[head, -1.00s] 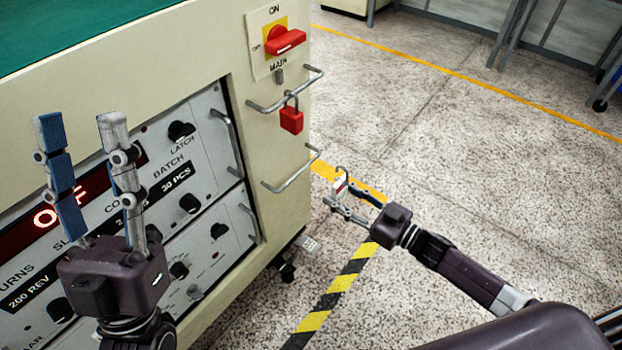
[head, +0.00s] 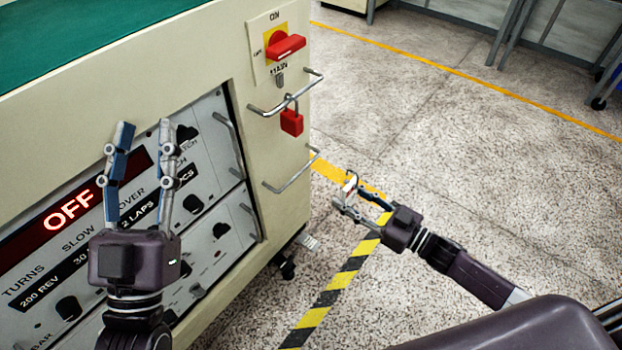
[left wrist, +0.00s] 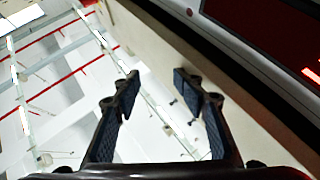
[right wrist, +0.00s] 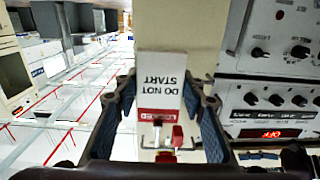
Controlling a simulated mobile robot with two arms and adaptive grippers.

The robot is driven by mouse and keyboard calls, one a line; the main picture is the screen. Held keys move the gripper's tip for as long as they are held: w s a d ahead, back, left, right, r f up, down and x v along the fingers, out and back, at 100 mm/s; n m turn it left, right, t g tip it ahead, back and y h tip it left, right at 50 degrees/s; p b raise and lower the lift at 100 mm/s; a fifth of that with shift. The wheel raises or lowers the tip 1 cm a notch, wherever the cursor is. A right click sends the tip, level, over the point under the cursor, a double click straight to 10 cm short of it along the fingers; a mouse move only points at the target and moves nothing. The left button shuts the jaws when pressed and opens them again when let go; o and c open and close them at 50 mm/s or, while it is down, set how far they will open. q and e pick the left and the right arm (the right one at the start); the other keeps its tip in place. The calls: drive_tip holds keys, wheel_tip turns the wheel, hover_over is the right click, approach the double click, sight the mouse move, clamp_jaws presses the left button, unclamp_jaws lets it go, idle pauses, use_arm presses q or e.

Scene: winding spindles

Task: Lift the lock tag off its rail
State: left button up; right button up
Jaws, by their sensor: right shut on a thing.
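The lock tag (head: 350,186) is a small white and red piece with a thin hook on top. My right gripper (head: 346,196) is shut on it, to the right of the lower rail (head: 291,176) and apart from it in the head view. In the right wrist view the tag (right wrist: 161,68) reads DO NOT START, upside down, between the fingers. A red padlock (head: 292,122) hangs on the upper rail (head: 266,112). My left gripper (head: 146,128) is open and empty in front of the control panel.
A red rotary switch (head: 286,47) sits above the rails on the cream cabinet (head: 210,45). The panel display (head: 70,210) reads OFF. Open floor (head: 440,150) with yellow lines lies to the right.

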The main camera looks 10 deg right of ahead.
sight(352, 196)
drive_tip(key=shift+s+d+r+p, duration=0.35)
drive_tip(key=shift+s+d+p, duration=0.2)
drive_tip(key=shift+s, duration=0.1)
use_arm(q)
drive_tip(key=w+f+g+y, duration=0.1)
drive_tip(key=w+f+g, duration=0.2)
drive_tip(key=f, duration=0.6)
drive_tip(key=shift+w+a+f+g+y+p, duration=0.15)
drive_tip(key=shift+w+f+g+y+p, duration=0.2)
drive_tip(key=shift+g, duration=0.75)
use_arm(e)
drive_tip(key=shift+s+d+r, duration=0.2)
drive_tip(key=shift+s+d, duration=0.2)
drive_tip(key=shift+s, duration=0.1)
